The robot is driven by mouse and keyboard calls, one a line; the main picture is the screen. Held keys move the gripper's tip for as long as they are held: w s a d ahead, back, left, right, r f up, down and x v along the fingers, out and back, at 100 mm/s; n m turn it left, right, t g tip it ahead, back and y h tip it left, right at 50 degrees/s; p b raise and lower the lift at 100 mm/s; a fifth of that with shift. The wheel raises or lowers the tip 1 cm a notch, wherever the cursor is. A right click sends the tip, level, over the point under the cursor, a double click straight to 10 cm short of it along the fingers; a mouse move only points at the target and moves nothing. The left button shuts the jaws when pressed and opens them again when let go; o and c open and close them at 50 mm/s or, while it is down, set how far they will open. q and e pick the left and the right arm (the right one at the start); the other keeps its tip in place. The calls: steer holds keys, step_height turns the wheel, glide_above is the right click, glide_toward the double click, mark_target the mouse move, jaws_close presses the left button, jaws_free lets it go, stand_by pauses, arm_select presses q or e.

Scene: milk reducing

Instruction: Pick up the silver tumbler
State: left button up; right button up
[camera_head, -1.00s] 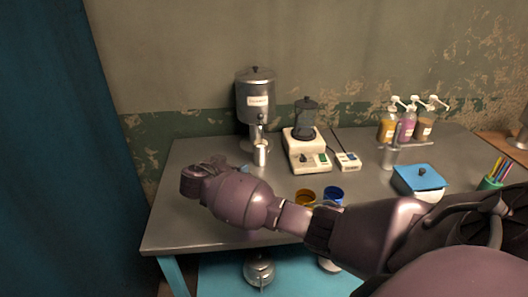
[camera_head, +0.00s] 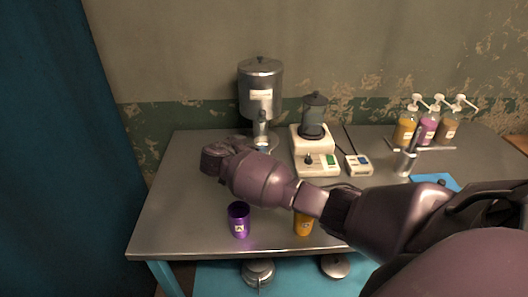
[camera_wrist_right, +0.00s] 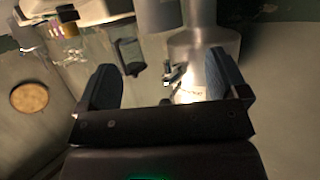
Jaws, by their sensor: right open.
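I cannot make out the silver tumbler for certain now. In the head view, the spot under the spout of the metal dispenser (camera_head: 260,92) is covered by my right gripper (camera_head: 262,149). A small blue fingertip patch shows there. In the right wrist view my right gripper (camera_wrist_right: 162,70) is open, with its two dark fingers spread. A silver metal body (camera_wrist_right: 204,45) with a small tap and a bright label shows beyond and between the fingers, close to the right one. I cannot tell whether the tumbler is part of it. My left gripper is not in view.
A white blender (camera_head: 315,150) and a small scale (camera_head: 359,165) stand right of the dispenser. A purple cup (camera_head: 238,221) and a yellow cup (camera_head: 303,224) stand near the table's front edge. Pump bottles (camera_head: 429,127) and a metal holder (camera_head: 404,163) are at the right. The table's left part is clear.

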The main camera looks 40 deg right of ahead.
mark_target(266, 140)
steer(key=shift+b+x, duration=0.3)
steer(key=shift+x, duration=4.45)
steer(key=shift+f, duration=0.1)
steer(key=c, duration=1.2)
